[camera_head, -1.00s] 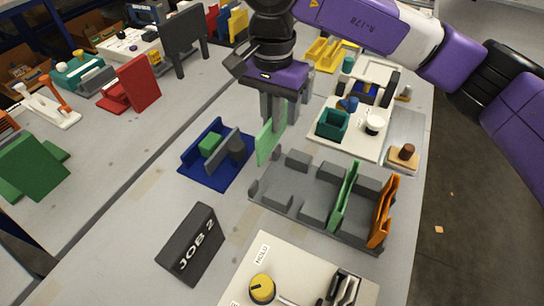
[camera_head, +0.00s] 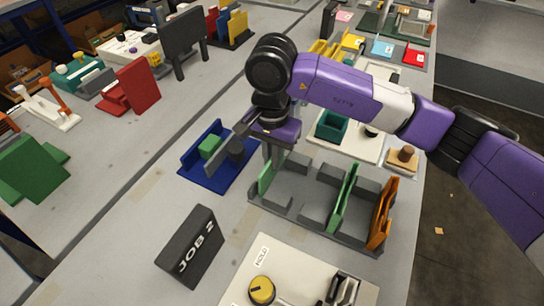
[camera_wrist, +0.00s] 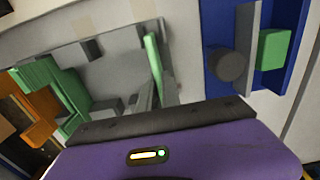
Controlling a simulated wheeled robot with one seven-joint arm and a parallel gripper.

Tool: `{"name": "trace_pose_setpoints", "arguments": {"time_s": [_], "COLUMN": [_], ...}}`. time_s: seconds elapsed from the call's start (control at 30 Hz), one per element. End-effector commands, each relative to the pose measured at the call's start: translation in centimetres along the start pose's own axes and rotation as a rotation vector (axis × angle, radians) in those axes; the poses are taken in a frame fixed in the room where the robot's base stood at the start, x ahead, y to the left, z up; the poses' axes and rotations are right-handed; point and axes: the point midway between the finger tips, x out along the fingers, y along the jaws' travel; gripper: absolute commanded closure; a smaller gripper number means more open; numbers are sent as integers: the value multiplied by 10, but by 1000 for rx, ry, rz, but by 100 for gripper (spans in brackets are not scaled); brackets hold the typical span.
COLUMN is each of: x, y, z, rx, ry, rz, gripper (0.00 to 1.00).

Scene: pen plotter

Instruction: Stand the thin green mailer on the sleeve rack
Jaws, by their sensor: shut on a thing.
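The thin green mailer (camera_head: 265,177) stands upright in my gripper (camera_head: 272,158), at the left end of the grey sleeve rack (camera_head: 308,205) in the head view. My gripper is shut on its upper part, with the fingers pointing down. The mailer's lower edge is down among the rack's left-end blocks; whether it touches the rack floor I cannot tell. In the wrist view the mailer (camera_wrist: 153,65) shows as a narrow green strip over the rack's end. A second green sleeve (camera_head: 343,200) and an orange sleeve (camera_head: 383,215) stand further right in the rack.
A blue holder (camera_head: 205,180) with a green block (camera_head: 210,146) and grey plate is close left of my gripper. A black JOB 2 sign (camera_head: 192,245) and a white panel with a yellow knob (camera_head: 262,290) lie in front. A teal box (camera_head: 332,125) is behind.

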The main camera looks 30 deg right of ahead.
Motion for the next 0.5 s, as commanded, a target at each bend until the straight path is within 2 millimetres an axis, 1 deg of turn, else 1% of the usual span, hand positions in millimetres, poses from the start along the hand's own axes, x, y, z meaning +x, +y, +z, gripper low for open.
{"name": "trace_pose_setpoints", "arguments": {"time_s": [0.23,0.27,0.33,0.37,0.5], "x": [4,3,2,2,2], "y": [0,0,0,0,0], "z": [0,0,0,0,0], "rx": [0,0,0,0,0], "ry": [1,1,1,1,0], "rz": [0,0,0,0,0], "gripper": [100,87,73,71,71]}}
